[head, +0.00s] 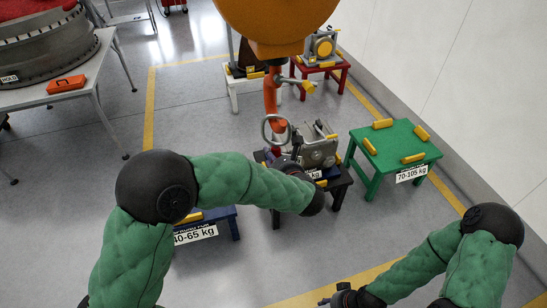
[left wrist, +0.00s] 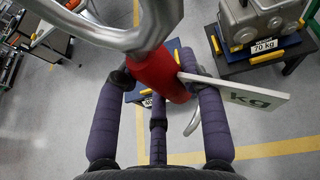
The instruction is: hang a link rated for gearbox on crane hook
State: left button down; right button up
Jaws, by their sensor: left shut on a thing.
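The link has a large grey ring (head: 275,130), which also shows close up in the left wrist view (left wrist: 155,22), and a red body (left wrist: 158,72). A white tag (left wrist: 250,95) on it reads "kg"; its number is hidden. My left gripper (left wrist: 160,88) is shut on the red body. In the head view my left gripper (head: 290,165) is partly hidden by the arm. The orange crane hook (head: 271,92) hangs under a big orange block (head: 270,22), close to the ring; I cannot tell whether they touch. My right gripper (head: 343,298) is at the bottom edge, its jaws unclear.
A grey gearbox (head: 318,148), labelled 70 kg in the left wrist view (left wrist: 265,20), sits on a dark stand. A green stand (head: 393,143) labelled 70-105 kg is bare except for yellow blocks. A blue stand (head: 220,215) and a red stand (head: 340,68) are nearby.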

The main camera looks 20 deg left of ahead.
pick_arm(q)
jog(key=shift+s+f, duration=0.2)
jog(key=shift+f, duration=0.35)
jog(key=c, duration=1.1)
grip_release()
jog(key=o, duration=0.4)
jog(key=shift+w+r, duration=0.1)
jog(key=shift+w, duration=0.05)
